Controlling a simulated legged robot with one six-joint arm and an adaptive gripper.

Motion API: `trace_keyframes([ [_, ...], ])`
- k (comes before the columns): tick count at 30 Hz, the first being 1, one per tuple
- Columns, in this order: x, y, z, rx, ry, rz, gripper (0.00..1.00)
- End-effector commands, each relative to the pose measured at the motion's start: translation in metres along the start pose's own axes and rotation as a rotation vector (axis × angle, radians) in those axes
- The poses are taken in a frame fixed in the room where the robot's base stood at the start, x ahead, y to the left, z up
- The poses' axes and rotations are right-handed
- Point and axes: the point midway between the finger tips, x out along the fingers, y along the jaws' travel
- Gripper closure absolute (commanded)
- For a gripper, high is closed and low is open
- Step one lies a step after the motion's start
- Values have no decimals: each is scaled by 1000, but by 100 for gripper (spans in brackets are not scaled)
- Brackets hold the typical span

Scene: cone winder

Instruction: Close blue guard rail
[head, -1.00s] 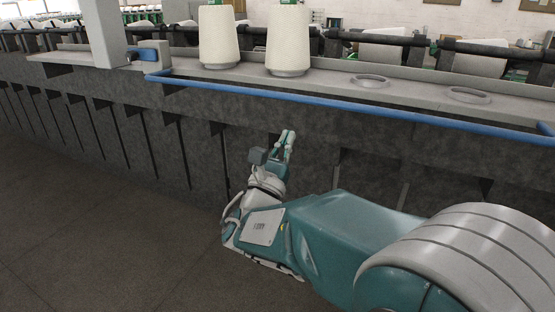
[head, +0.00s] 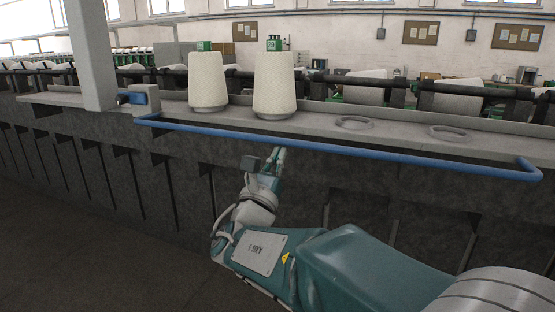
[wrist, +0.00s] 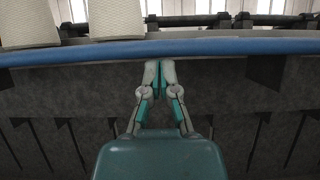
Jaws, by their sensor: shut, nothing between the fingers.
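The blue guard rail (head: 330,149) runs along the front of the machine in the head view, from a bracket at the left to a bent end at the right. It stands out from the ledge at its right end. In the wrist view the rail (wrist: 215,47) crosses the upper part of the picture. My gripper (head: 278,152) is just below and in front of the rail, left of its middle. Its fingers (wrist: 159,66) are together and empty, with the tips close under the rail. I cannot tell whether they touch it.
Two white yarn cones (head: 274,85) (head: 207,82) stand on the ledge behind the rail. Two empty round holders (head: 354,122) (head: 451,133) are to their right. A grey post (head: 94,55) and a blue-and-grey block (head: 140,98) are at the left. The dark floor in front is clear.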

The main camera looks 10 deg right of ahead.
Motion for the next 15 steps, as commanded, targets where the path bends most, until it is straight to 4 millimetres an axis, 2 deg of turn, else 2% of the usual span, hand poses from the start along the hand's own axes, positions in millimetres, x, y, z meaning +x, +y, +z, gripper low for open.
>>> trace_keyframes([
  [15, 4, 0, 10, 3, 81, 0, 100],
])
